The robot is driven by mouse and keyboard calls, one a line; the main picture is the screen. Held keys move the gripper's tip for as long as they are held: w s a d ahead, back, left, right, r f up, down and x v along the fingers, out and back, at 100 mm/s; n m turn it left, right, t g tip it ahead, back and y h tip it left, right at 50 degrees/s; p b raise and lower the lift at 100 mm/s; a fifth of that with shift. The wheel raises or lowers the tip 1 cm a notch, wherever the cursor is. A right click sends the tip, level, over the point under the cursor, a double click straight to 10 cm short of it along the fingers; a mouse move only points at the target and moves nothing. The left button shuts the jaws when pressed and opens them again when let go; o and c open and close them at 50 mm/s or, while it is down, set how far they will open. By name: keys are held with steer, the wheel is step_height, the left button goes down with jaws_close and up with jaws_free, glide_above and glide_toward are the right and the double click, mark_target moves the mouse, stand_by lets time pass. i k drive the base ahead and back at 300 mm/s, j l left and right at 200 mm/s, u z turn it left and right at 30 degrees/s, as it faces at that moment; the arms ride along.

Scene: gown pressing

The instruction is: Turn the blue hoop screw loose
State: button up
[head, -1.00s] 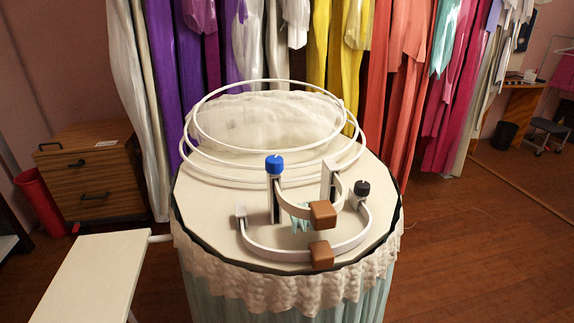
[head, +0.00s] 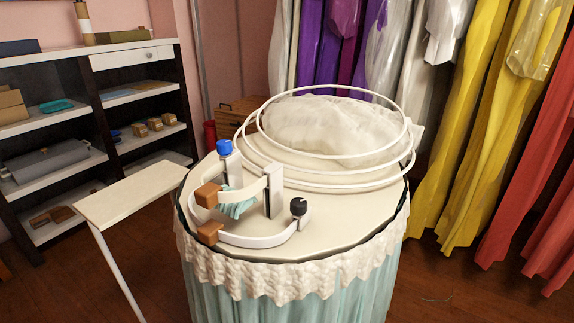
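In the head view, a white curved clamp-like hoop frame stands on the round table (head: 345,232). A blue screw knob (head: 224,147) tops its left post. A black knob (head: 298,206) sits on a lower post at the front right. Two brown blocks sit on the curved bands, an upper one (head: 208,195) and a lower one (head: 209,232). Pale teal cloth (head: 237,206) hangs between the bands. Whether the blue screw is tight or loose cannot be told. My gripper is not in view.
Large white rings (head: 330,187) circle a bundled sheer white fabric (head: 335,125) at the table's back. A narrow white board (head: 130,192) stands at the left, near the dark shelf unit (head: 95,95). Gowns hang behind and to the right. Wooden floor (head: 420,285) is open at the front right.

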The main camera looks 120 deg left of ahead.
mark_target(224, 147)
steer(key=i+u, duration=0.35)
steer(key=i+l+u, duration=0.1)
steer(key=i+u, duration=0.25)
steer(key=i+j+u, duration=0.1)
steer(key=u, duration=0.35)
steer(key=i+u, duration=0.3)
steer(key=u, duration=0.2)
steer(key=i+l+u, duration=0.1)
steer(key=u, duration=0.35)
steer(key=i+l+u, duration=0.15)
steer(key=u, duration=0.35)
steer(key=i+u, duration=0.1)
steer(key=u, duration=2.05)
steer(key=i+j, duration=0.1)
steer(key=j, duration=0.25)
steer(key=i+j+u, duration=0.15)
steer(key=j, duration=0.2)
steer(key=i+j, duration=0.1)
steer(key=j, duration=0.25)
steer(key=i+j+u, duration=0.15)
steer(key=j, duration=0.2)
steer(key=k+l, duration=0.35)
steer(key=i+l, duration=0.05)
steer(key=l, duration=0.1)
